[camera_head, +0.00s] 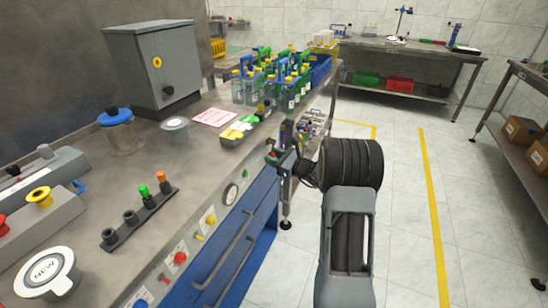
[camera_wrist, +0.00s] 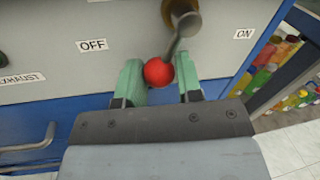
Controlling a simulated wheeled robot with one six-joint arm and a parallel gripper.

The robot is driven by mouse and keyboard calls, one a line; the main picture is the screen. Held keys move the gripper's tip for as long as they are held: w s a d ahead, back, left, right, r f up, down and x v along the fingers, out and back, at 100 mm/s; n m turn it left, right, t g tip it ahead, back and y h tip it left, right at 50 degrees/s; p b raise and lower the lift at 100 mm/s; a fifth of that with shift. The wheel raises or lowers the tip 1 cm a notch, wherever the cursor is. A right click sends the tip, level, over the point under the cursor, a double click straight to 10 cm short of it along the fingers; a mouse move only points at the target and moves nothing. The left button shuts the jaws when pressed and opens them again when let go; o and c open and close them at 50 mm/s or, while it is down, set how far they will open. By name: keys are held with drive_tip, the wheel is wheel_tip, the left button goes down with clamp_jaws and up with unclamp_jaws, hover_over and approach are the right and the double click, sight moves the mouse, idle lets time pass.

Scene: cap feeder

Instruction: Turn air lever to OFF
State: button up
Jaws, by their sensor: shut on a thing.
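The air lever (camera_wrist: 184,40) shows in the wrist view as a metal arm on a brass pivot, ending in a round red knob (camera_wrist: 158,72). It hangs down and slightly left from the pivot, between the OFF label (camera_wrist: 92,45) on the left and the ON label (camera_wrist: 243,34) on the right. My gripper (camera_wrist: 162,84) has its green-tipped fingers on either side of the red knob and is shut on it. In the head view my gripper (camera_head: 284,162) is at the bench's front panel near its far end, and the lever is too small to make out there.
The bench (camera_head: 215,130) holds a grey cabinet (camera_head: 158,65), a rack of bottles and a blue-lidded jar (camera_head: 118,130). Blue drawers with handles (camera_head: 232,250) line its front. An EXHAUST label (camera_wrist: 22,79) lies left of the lever. The floor to the right is clear.

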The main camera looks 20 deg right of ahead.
drive_tip(key=shift+r+p, duration=0.15)
drive_tip(key=shift+p, duration=0.2)
drive_tip(key=shift+c, duration=0.4)
drive_tip(key=m+p, duration=0.1)
drive_tip(key=r+p, duration=0.1)
drive_tip(key=p, duration=0.1)
drive_tip(key=shift+s+a+m, duration=0.25)
drive_tip(key=shift+a+m, duration=0.1)
drive_tip(key=shift+m, duration=0.05)
drive_tip(key=shift+s+a+r+m+g+p, duration=0.2)
drive_tip(key=shift+m+g+p, duration=0.1)
drive_tip(key=shift+m+p, duration=0.8)
drive_tip(key=shift+s+a+f+p, duration=0.1)
drive_tip(key=shift+a+f+p, duration=0.05)
drive_tip(key=shift+p, duration=0.3)
drive_tip(key=o, duration=0.9)
